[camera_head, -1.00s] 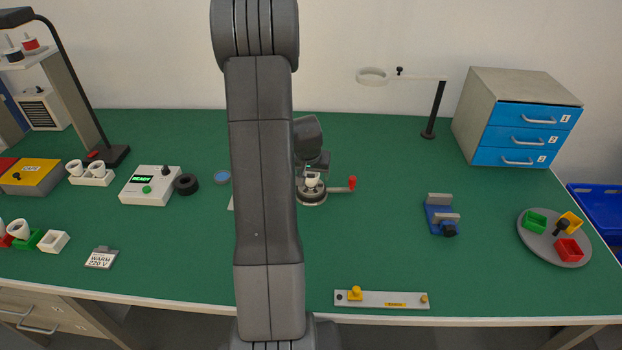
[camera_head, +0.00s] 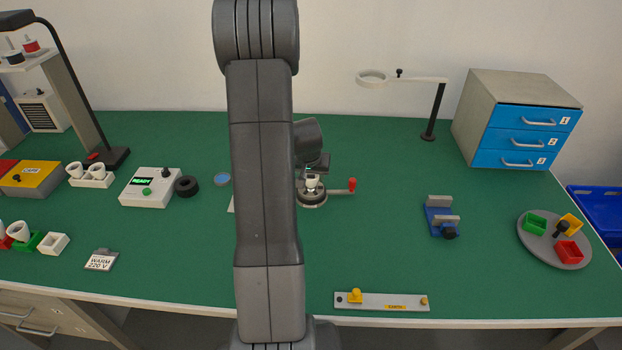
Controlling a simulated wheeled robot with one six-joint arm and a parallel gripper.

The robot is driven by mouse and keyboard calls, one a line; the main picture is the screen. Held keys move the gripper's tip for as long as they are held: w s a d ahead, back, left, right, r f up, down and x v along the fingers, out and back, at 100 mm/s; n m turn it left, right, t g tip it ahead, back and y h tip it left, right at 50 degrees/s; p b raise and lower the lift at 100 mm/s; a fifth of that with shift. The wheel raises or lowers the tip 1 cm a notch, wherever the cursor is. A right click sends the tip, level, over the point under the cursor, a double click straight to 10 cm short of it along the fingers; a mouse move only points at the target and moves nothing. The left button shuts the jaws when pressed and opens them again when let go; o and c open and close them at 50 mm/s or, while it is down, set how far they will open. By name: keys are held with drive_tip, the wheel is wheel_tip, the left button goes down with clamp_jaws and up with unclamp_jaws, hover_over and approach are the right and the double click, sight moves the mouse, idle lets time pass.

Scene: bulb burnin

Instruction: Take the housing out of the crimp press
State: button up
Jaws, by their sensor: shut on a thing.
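The crimp press (camera_head: 313,199) is a small round grey base with a side lever ending in a red knob, just right of my arm near the middle of the bench. A small white housing (camera_head: 313,183) is upright at the press, and I cannot tell whether it is seated or slightly raised. My gripper (camera_head: 314,175) comes down from above and is shut on the housing. My arm link hides the area left of the press, and the fingertips are small and partly hidden by my wrist.
A blue vise-like fixture (camera_head: 440,219) and a round tray of coloured bins (camera_head: 539,254) stand to the right. A black ring (camera_head: 187,186) and a tester reading READY (camera_head: 150,188) are left. An EARTH strip (camera_head: 382,302) lies at the front. The green bench between is clear.

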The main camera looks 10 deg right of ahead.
wheel_tip(320, 180, up, 14)
drive_tip(key=p, duration=0.2)
idle(0.7)
